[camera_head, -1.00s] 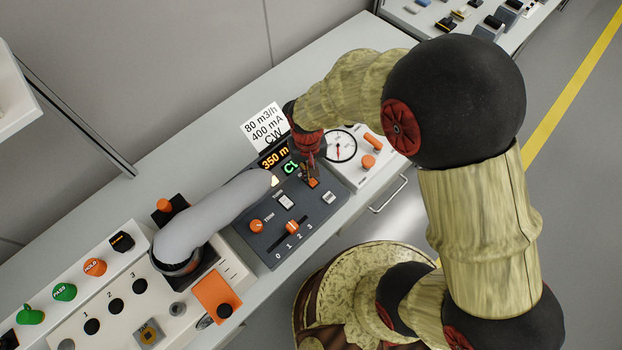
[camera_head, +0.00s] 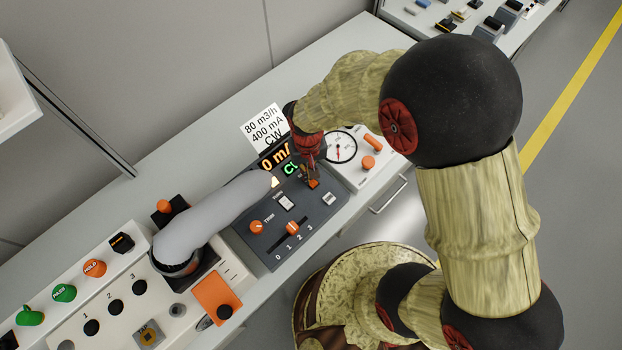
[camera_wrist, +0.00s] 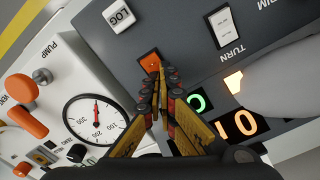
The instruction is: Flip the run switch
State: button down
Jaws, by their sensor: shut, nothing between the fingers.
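A dark grey control panel (camera_head: 262,232) sits on the bench. My gripper (camera_head: 310,180) is over its right part, pointing down, fingers together and empty. In the wrist view its fingertips (camera_wrist: 156,80) are at the lower edge of a small orange switch (camera_wrist: 150,62); I cannot tell whether they touch it. No "run" label is readable; the fingers may hide it.
A thick grey hose (camera_head: 215,212) arches left of the displays. An orange TRIM knob (camera_head: 256,226) and an orange 0-3 selector (camera_head: 292,228) are on the panel. A white pump panel with a round gauge (camera_head: 340,147) stands right. A card (camera_head: 266,128) stands behind.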

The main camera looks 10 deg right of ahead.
jog(key=shift+r+p, duration=2.3)
jog(key=shift+r, duration=0.95)
